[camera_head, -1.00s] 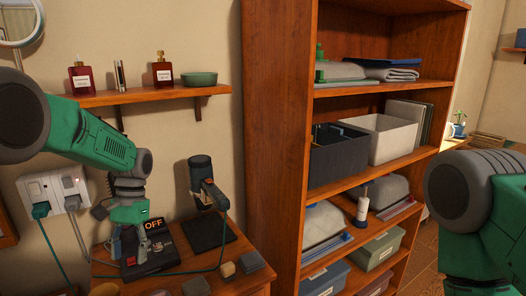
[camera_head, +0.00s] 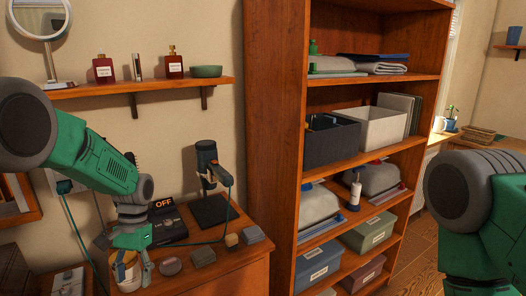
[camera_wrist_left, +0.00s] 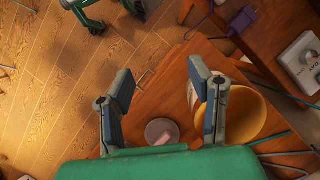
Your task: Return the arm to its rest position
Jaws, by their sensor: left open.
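My left arm (camera_head: 90,155) comes in from the left, bent down over the wooden dresser. Its gripper (camera_head: 128,280) hangs low at the dresser's left part. In the left wrist view the two fingers (camera_wrist_left: 160,85) stand apart with wooden surface between them and nothing held. An orange-and-white round container (camera_head: 122,272) is right at the gripper in the head view, partly hidden by it. A round orange thing (camera_wrist_left: 250,112) lies beside and partly behind the right finger in the wrist view; I cannot tell if it touches. My right arm (camera_head: 480,210) shows at the right; its gripper is out of view.
The dresser (camera_head: 225,275) holds a black box with an OFF sign (camera_head: 165,204), a dryer-like tool (camera_head: 207,165) and several small blocks (camera_head: 203,257). A wall shelf (camera_head: 150,86) with bottles hangs above. A tall bookcase (camera_head: 275,130) stands right. Wooden floor (camera_wrist_left: 60,70) shows beyond the dresser edge.

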